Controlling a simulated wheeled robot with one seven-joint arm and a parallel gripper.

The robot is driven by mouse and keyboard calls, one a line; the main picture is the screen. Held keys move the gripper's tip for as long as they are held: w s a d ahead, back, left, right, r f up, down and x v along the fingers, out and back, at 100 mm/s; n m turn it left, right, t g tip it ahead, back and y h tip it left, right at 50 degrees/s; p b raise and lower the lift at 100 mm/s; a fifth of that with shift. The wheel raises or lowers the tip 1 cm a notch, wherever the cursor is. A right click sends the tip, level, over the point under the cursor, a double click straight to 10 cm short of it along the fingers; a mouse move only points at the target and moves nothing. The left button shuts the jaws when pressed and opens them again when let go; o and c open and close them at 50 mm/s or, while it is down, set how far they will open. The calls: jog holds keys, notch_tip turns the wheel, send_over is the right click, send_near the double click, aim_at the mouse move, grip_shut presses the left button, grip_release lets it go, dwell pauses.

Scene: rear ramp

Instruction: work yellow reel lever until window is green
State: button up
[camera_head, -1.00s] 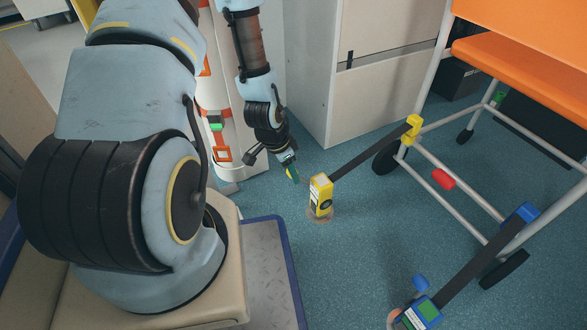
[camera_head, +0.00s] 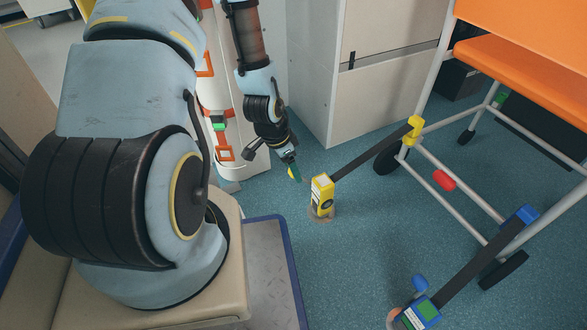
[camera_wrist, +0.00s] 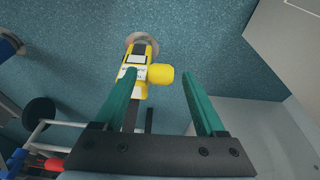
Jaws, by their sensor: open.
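The yellow reel (camera_head: 322,196) stands on a round floor plate, with a dark strap running from it up to the chair frame. It also shows in the wrist view (camera_wrist: 139,55), with a pale label or window on it; I see no green there. Its yellow lever (camera_wrist: 161,74) sticks out as a thick knob to the right of the reel body. My gripper (camera_wrist: 159,76) is open, its green fingers on either side of the knob in the picture; contact cannot be told. In the head view my gripper (camera_head: 295,174) is just left of the reel.
A blue reel (camera_head: 421,314) with a green patch stands at the bottom right, strapped to the orange-seated wheeled chair (camera_head: 530,75). A white cabinet (camera_head: 375,90) stands behind the yellow reel. Blue floor is clear between the two reels.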

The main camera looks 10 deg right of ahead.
jog(key=p+v, duration=0.3)
jog(key=v, duration=0.5)
jog(key=shift+r, duration=0.4)
jog(key=shift+f, duration=0.1)
jog(key=shift+c, duration=0.2)
